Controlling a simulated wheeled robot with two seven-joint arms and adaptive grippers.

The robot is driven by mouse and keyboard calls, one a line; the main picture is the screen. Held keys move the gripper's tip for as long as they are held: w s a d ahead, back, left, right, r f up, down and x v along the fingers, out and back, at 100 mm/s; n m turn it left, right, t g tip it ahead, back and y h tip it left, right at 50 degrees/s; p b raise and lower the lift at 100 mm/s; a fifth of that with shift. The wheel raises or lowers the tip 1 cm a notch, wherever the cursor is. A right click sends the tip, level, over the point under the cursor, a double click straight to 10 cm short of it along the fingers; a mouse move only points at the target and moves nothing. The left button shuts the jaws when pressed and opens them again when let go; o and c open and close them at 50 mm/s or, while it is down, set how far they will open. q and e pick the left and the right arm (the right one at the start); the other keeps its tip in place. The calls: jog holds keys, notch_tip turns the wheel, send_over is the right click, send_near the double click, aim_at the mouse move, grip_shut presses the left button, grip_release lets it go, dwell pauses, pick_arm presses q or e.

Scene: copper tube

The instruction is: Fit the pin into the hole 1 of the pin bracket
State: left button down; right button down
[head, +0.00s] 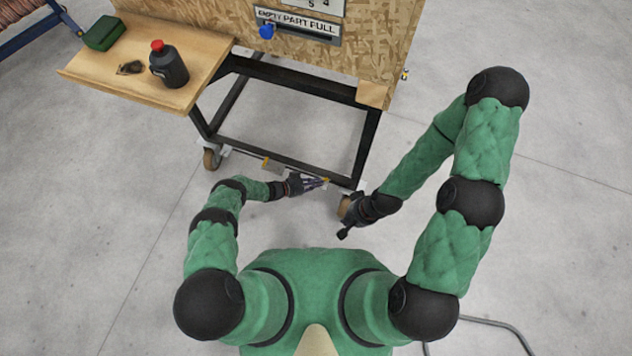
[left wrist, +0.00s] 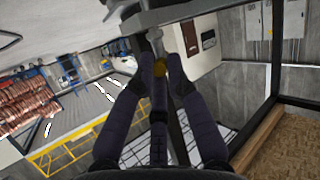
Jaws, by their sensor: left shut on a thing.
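My left gripper (head: 318,183) is at the low front bar of the black cart frame. A grey rod-like piece (left wrist: 155,42) stands just beyond the tips, below a grey metal part (left wrist: 150,17) that looks like the pin bracket. I cannot tell whether the pin touches it or sits in a hole; hole 1 is not distinguishable. My right gripper (head: 346,222) hangs lower and to the right, its fingers too small to judge.
The black cart frame (head: 285,160) stands on casters (head: 211,158) under a chipboard panel (head: 345,50). A wooden side shelf (head: 125,75) holds a dark bottle with a red cap (head: 169,66) and a green box (head: 104,33). The grey floor around is open.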

pick_arm(q)
jog(key=shift+f, duration=0.15)
jog(key=c, duration=1.2)
grip_release()
jog(key=shift+a, duration=0.15)
jog(key=v, duration=1.1)
jog(key=shift+s+a, duration=0.25)
jog(key=shift+a, duration=0.05)
jog(key=shift+a, duration=0.1)
